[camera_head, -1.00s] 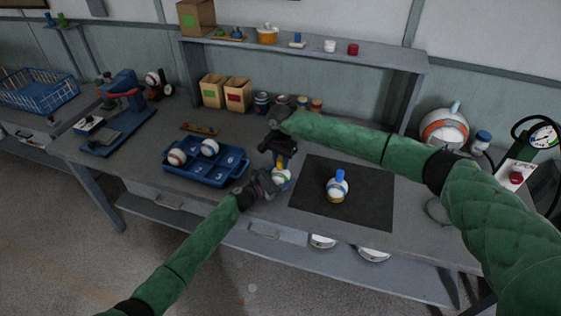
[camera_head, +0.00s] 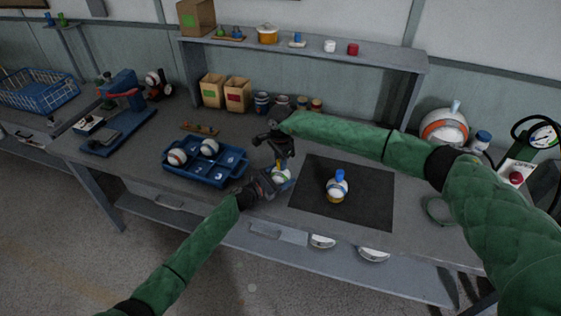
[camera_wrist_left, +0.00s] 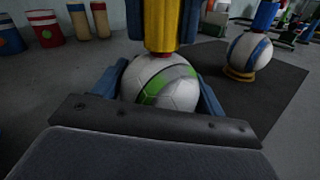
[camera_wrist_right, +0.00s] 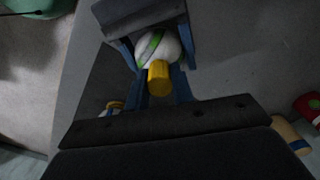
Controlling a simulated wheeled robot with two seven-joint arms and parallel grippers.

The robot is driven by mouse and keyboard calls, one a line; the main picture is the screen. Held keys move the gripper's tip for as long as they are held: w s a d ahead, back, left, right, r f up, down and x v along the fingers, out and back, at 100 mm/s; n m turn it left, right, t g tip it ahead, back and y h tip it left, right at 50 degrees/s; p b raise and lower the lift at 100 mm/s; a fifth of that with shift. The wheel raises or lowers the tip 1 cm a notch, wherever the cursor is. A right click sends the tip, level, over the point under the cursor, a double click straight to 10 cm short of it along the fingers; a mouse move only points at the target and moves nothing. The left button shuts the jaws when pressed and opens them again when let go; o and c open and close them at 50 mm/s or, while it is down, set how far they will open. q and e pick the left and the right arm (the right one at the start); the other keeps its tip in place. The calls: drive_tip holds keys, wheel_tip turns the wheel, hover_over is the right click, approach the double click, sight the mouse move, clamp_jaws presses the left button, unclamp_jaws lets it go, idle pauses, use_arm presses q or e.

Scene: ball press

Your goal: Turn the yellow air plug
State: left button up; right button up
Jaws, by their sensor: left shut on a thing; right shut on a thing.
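The white ball with a green stripe (camera_wrist_left: 160,82) is between the fingers of my left gripper (camera_head: 268,184), which is shut on it beside the black mat. The yellow air plug (camera_wrist_right: 159,77) stands on top of the ball. My right gripper (camera_head: 282,152) comes from above and is shut on the plug, its blue fingers on either side in the right wrist view. In the left wrist view the plug (camera_wrist_left: 161,30) rises upright from the ball, with the right fingers beside it. In the head view the ball is partly hidden by the grippers.
A second ball with a blue plug (camera_head: 337,187) stands on a yellow ring on the black mat (camera_head: 372,212). A blue tray (camera_head: 205,180) with two balls lies to the left. A shelf (camera_head: 370,58) with small items stands behind. Jars (camera_head: 283,101) and boxes (camera_head: 237,95) stand below it.

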use_arm(q)
drive_tip(key=shift+f, duration=0.1)
use_arm(e)
drive_tip(key=m, duration=0.5)
drive_tip(key=shift+r+m, duration=0.15)
drive_tip(key=shift+m, duration=0.15)
use_arm(q)
drive_tip(key=shift+f, duration=0.1)
use_arm(e)
drive_tip(key=m, duration=0.5)
drive_tip(key=shift+a, duration=0.1)
use_arm(q)
drive_tip(key=shift+s+f, duration=0.1)
use_arm(e)
drive_tip(key=m, duration=0.6)
drive_tip(key=shift+w+r, duration=0.1)
drive_tip(key=m, duration=0.5)
drive_tip(key=shift+w, duration=0.1)
use_arm(q)
drive_tip(key=shift+f, duration=0.1)
use_arm(e)
drive_tip(key=shift+m, duration=0.3)
drive_tip(key=o, duration=0.9)
use_arm(q)
drive_tip(key=shift+r, duration=0.25)
use_arm(e)
drive_tip(key=shift+o, duration=0.5)
